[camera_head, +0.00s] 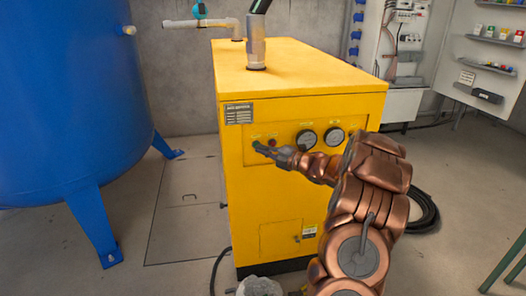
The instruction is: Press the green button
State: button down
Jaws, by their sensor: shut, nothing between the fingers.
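The green button (256,143) is on the front panel of the yellow machine (302,82), at the panel's left. Part of it shows just at the tip of my gripper (262,149). My gripper is shut and empty, its fingertips pointing left at the button. I cannot tell whether the fingertips touch it. A red button or lamp (272,142) sits just to the right of the green one, above my gripper.
Two round gauges (306,140) are right of the buttons, close to my arm. A large blue tank (75,100) stands at left. Open electrical cabinets (400,60) are behind at right. A black hose (424,212) lies coiled on the floor.

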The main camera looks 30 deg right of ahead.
jog(key=shift+w+d+r, duration=0.2)
jog(key=shift+w+d, duration=0.05)
jog(key=shift+w, duration=0.45)
jog(key=shift+b, duration=0.4)
jog(key=s+a+b+v, duration=0.1)
jog(key=a+b+v, duration=0.1)
jog(key=v, duration=1.1)
jog(key=shift+s+a+f+b, duration=0.25)
jog(key=shift+a+b, duration=0.1)
